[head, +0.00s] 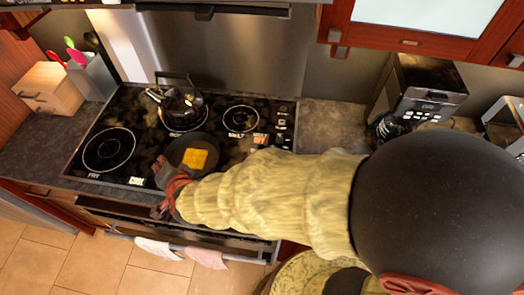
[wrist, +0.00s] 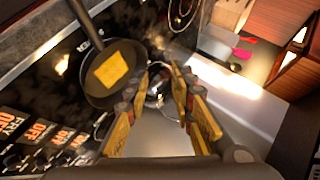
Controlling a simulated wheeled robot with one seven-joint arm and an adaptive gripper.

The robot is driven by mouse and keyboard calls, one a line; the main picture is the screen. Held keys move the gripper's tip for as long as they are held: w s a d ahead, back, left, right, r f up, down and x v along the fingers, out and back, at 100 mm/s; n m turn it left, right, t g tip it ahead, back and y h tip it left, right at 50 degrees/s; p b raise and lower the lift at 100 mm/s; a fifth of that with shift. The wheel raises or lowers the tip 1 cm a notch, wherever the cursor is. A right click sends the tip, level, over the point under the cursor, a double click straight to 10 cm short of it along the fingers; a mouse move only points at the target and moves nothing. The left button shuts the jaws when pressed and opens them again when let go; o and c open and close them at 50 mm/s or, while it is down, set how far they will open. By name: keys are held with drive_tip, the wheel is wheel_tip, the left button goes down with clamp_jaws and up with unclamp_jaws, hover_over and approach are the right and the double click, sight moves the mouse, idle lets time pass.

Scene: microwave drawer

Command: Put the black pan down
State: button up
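The black pan (head: 178,150) is at the front middle of the dark cooktop and looks level, with a yellow square slice (head: 194,158) in it. In the wrist view the pan (wrist: 128,53) is at the left, its handle (wrist: 76,10) running to the upper left, clear of my fingers. My gripper (head: 166,176) is at the pan's left front side in the head view. In the wrist view my gripper (wrist: 158,72) has its fingers apart with nothing held between them. The left finger overlaps the pan's rim in the picture; I cannot tell if they touch.
A shiny kettle (head: 182,104) stands on the cooktop behind the pan. The left front burner (head: 108,149) and back right burner (head: 241,119) are bare. A utensil holder (head: 92,78) and wooden box (head: 49,90) are at the left, a coffee maker (head: 427,84) at the right.

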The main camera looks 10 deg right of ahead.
drive_tip(key=d+r+n+g, duration=0.1)
drive_tip(key=d+r+n, duration=0.2)
drive_tip(key=d+r, duration=0.5)
drive_tip(key=d+r+n+g, duration=0.15)
drive_tip(key=d+r, duration=0.35)
drive_tip(key=d, duration=0.6)
drive_tip(key=s+d+n+h, duration=0.1)
drive_tip(key=s+d+h, duration=0.1)
drive_tip(key=s+d, duration=0.2)
drive_tip(key=s+d+r+g+h, duration=0.1)
drive_tip(key=s+d, duration=0.4)
drive_tip(key=d, duration=0.5)
drive_tip(key=s+d+n+h, duration=0.1)
drive_tip(key=s+d+h, duration=0.1)
drive_tip(key=s+d, duration=0.2)
drive_tip(key=d, duration=0.3)
drive_tip(key=shift+s+d+r+n+h, duration=0.15)
drive_tip(key=shift+d+r+n+h, duration=0.05)
drive_tip(key=shift+r+n+h, duration=0.15)
wheel_tip(320, 180, down, 8)
drive_tip(key=b, duration=0.8)
